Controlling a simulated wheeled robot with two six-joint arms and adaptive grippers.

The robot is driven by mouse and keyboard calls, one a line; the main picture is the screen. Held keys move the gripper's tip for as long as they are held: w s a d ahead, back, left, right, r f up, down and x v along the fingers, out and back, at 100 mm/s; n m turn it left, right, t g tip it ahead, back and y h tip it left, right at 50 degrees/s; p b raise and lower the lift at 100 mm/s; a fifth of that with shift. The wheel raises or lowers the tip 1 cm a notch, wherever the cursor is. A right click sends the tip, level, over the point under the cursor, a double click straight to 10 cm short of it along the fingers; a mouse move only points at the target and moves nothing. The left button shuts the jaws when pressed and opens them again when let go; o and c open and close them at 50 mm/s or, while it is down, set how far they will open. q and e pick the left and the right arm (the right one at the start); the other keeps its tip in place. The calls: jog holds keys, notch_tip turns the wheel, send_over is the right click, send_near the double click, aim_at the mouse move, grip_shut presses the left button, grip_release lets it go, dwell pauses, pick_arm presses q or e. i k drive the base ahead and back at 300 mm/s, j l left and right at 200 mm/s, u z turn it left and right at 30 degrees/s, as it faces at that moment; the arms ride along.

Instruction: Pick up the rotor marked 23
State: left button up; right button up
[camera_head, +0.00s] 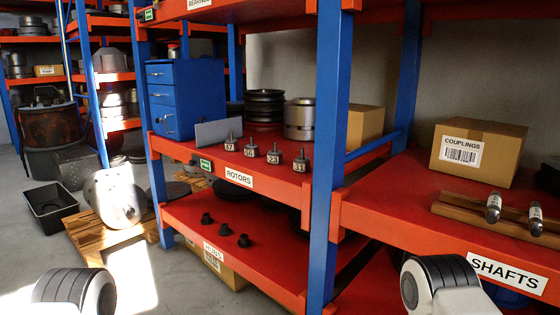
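The rotor marked 23 (273,154) stands upright on the red middle shelf, near its front edge above the ROTORS label. It is a small dark piece with a thin shaft on top. It is third from the left in a row, between the rotor marked 56 (251,149) and the rotor marked 31 (301,162). The rotor marked 47 (230,143) stands at the left end. The second rotor's number is small and hard to read. Only rounded white-and-black parts of my arms show at the bottom left and bottom right. Neither gripper is in view.
A grey plate (218,132) and a metal cylinder (300,118) stand behind the rotors. A blue upright post (328,150) rises right of the row. Small dark hubs (225,230) sit on the shelf below. A COUPLINGS box (478,152) and shafts (493,208) are at the right.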

aim_at(275, 156)
jog(key=i+j+z, duration=0.1)
jog(key=i+z, duration=0.15)
jog(key=i, duration=0.2)
jog(key=i+j+z, duration=0.25)
jog(key=i, duration=0.15)
jog(key=i+j+z, duration=0.25)
jog(key=i, duration=0.15)
